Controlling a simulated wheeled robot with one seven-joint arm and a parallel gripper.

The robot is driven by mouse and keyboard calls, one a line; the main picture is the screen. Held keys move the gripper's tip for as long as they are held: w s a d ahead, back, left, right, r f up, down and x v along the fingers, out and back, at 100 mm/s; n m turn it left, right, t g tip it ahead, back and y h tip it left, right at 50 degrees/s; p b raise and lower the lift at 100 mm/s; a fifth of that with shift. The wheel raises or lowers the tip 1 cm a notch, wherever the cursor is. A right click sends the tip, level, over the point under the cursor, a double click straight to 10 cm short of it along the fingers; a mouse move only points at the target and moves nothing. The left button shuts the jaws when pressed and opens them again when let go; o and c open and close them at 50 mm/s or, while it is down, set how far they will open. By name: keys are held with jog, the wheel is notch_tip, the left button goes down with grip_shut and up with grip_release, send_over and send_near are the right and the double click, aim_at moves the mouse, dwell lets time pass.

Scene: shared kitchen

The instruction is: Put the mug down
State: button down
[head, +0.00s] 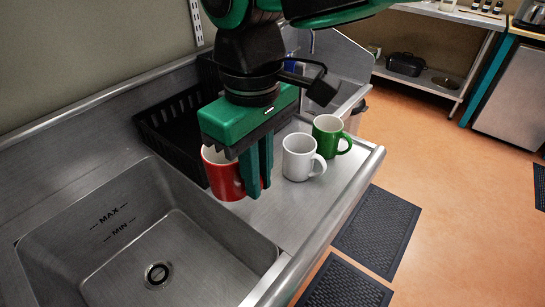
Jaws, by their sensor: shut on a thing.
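A red mug (219,172) with a pale inside stands upright at my gripper (260,190). My gripper points down and is shut on the mug at its right side, and its green fingers hide that part, so the handle is barely seen. The mug is over the steel drainboard (290,205), between the sink and the other mugs. I cannot tell whether its base touches the steel. A white mug (299,160) and a green mug (329,134) stand upright on the drainboard to the right of my gripper, apart from it.
The sink basin (190,262) is open and empty at the lower left. A black crate (172,128) stands behind the red mug. The drainboard's raised front edge (350,188) borders the floor, where dark mats (378,232) lie. Bare steel lies in front of the mugs.

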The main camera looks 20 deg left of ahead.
jog(key=shift+w+d+f, duration=0.9)
jog(key=shift+w+f, duration=0.7)
jog(key=shift+f, duration=0.2)
jog(key=shift+w+d+f, duration=0.95)
jog(key=shift+w+f, duration=0.7)
jog(key=shift+f, duration=0.15)
jog(key=shift+w+d+f, duration=0.9)
jog(key=shift+w+f, duration=0.7)
jog(key=shift+f, duration=0.2)
jog(key=c, duration=1.8)
grip_release()
jog(key=shift+f, duration=0.1)
notch_tip(320, 180, up, 12)
